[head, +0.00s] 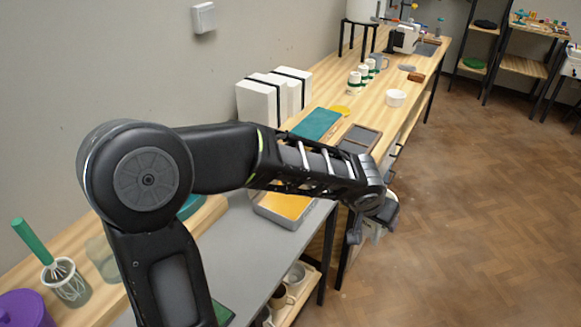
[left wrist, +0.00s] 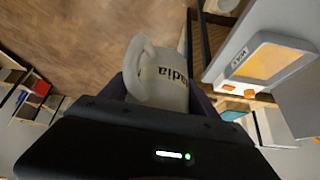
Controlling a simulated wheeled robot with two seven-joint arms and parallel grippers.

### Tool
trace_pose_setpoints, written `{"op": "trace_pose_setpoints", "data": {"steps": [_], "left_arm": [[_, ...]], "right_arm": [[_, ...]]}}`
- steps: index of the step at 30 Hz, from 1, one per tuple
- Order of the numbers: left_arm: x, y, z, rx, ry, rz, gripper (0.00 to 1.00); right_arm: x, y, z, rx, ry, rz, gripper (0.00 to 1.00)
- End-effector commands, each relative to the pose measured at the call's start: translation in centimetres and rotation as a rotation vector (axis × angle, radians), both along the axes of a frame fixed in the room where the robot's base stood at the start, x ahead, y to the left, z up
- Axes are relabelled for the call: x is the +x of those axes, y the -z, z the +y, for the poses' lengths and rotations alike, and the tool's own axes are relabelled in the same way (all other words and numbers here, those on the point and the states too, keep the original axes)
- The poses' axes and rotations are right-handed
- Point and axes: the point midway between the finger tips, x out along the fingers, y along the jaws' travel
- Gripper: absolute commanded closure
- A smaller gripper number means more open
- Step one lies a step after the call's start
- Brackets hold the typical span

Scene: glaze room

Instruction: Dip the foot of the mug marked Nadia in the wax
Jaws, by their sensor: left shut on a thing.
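The grey wax tray (head: 277,216), filled with yellow-orange wax, sits on the grey worktop to the left of the gripper. In the left wrist view the tray (left wrist: 233,86), marked WAX, is apart from the mug on the right. My right gripper is not in view.
A whisk in a jar (head: 70,286) and a purple tub (head: 24,309) stand near left. The floor (head: 470,210) is clear.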

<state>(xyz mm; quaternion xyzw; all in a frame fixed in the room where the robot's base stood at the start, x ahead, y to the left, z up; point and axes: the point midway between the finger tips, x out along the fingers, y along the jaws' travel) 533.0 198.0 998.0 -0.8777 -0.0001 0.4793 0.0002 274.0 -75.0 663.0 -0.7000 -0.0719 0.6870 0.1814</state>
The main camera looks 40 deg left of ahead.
Motion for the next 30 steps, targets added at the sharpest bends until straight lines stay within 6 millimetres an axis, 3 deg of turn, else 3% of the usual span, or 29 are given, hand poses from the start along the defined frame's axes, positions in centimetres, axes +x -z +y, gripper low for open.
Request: {"op": "trace_pose_setpoints", "data": {"steps": [5, 8, 11, 15, 21, 25, 30], "left_arm": [[0.5, 0.3, 1.0, -0.004, -0.020, 0.001, 0.84], [1.4, 0.9, 3.1, -0.008, -0.058, 0.005, 0.84], [2.6, 1.7, 6.6, -0.016, -0.116, 0.010, 0.84], [4.2, 3.0, 13.3, -0.022, -0.217, 0.016, 0.84], [4.9, 4.2, 23.1, -0.016, -0.343, 0.010, 0.84], [4.6, 4.3, 27.2, -0.006, -0.387, 0.003, 0.84], [4.5, 4.1, 29.1, 0.000, -0.405, -0.001, 0.84]], "right_arm": [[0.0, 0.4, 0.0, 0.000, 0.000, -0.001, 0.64], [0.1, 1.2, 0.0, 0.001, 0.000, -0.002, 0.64], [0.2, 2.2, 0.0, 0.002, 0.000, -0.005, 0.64], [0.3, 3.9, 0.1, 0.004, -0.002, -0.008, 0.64], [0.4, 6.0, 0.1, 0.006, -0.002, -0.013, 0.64], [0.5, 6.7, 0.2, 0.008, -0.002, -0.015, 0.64], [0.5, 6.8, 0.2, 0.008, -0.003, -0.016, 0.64]]}}
